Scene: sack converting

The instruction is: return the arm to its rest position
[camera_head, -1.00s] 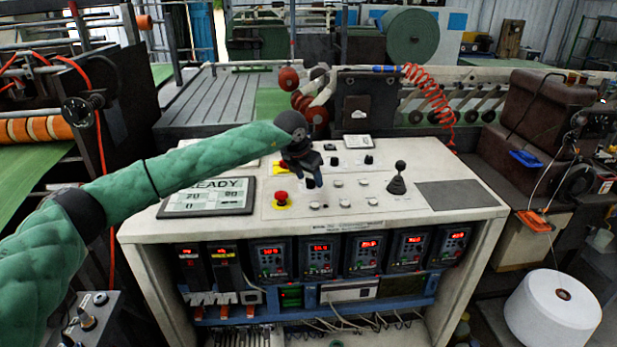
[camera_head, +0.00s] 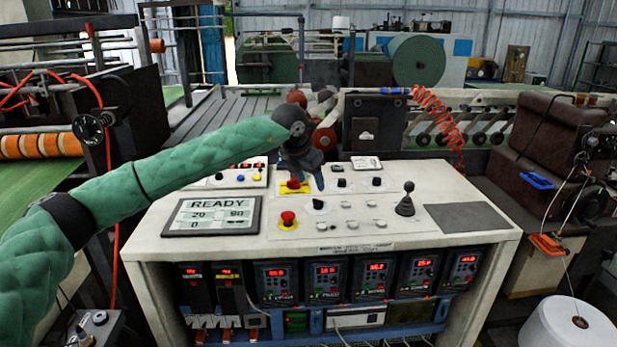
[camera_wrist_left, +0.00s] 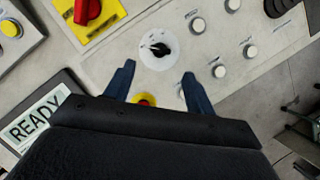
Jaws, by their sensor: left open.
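My left arm, in a green quilted sleeve, reaches in from the left in the head view. Its left gripper (camera_head: 310,186) points down over the white control panel (camera_head: 400,229), near a red switch on a yellow plate (camera_head: 294,187). In the left wrist view the two blue fingers (camera_wrist_left: 157,88) are spread apart with nothing between them. A black rotary knob (camera_wrist_left: 158,48) on a white disc lies just beyond the fingertips. A red emergency button (camera_head: 288,217) sits below the gripper in the head view. My right gripper is not in view.
A display reading READY (camera_head: 212,215) is at the panel's left. A black joystick (camera_head: 405,201) stands at its right. Drive units with red digits (camera_head: 326,281) fill the shelf below. A white thread cone (camera_head: 568,325) is at lower right. A red coiled hose (camera_head: 440,118) hangs behind.

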